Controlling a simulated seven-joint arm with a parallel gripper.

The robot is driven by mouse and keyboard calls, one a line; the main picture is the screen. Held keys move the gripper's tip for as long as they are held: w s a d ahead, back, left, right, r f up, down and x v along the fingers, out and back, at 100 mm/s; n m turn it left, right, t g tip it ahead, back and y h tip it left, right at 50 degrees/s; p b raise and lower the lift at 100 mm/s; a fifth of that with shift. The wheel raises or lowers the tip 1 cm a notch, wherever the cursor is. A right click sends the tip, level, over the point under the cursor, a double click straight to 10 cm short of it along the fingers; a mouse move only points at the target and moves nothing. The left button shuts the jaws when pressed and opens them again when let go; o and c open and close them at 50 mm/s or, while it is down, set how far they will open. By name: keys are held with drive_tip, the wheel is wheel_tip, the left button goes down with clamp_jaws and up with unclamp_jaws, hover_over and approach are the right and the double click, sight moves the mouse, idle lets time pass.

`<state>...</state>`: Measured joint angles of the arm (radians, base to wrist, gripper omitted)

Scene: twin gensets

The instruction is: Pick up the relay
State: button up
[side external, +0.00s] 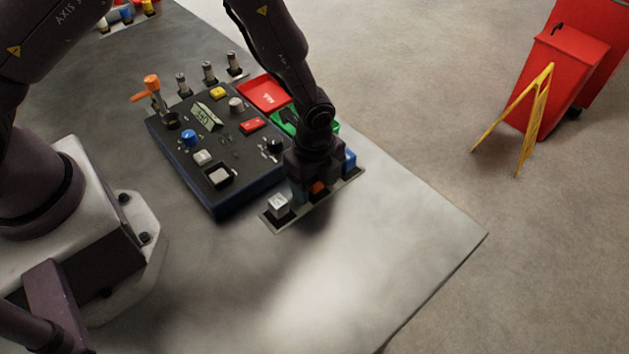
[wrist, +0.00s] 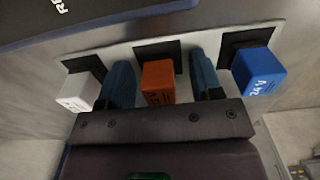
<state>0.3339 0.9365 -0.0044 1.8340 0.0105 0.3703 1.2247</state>
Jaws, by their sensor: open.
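Three relay-like blocks stand in a row on a light strip with dark sockets: a white block (side external: 279,204), an orange block (side external: 317,188) and a blue block (side external: 349,161). In the wrist view, the white block (wrist: 78,93) is at left, the orange block (wrist: 158,82) in the middle and the blue block (wrist: 258,72), marked 24 V, at right. My gripper (wrist: 161,80) is open, with one blue finger on each side of the orange block and gaps between. In the side view my gripper (side external: 308,184) partly hides the orange block.
A dark control panel (side external: 222,140) with buttons and knobs stands left of the strip. A red tray (side external: 265,94) and a green tray (side external: 285,122) lie behind my gripper. The table's front right is clear. A yellow stand (side external: 535,110) is on the floor.

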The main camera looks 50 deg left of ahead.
drive_tip(key=c, duration=1)
drive_tip(key=shift+r, duration=0.15)
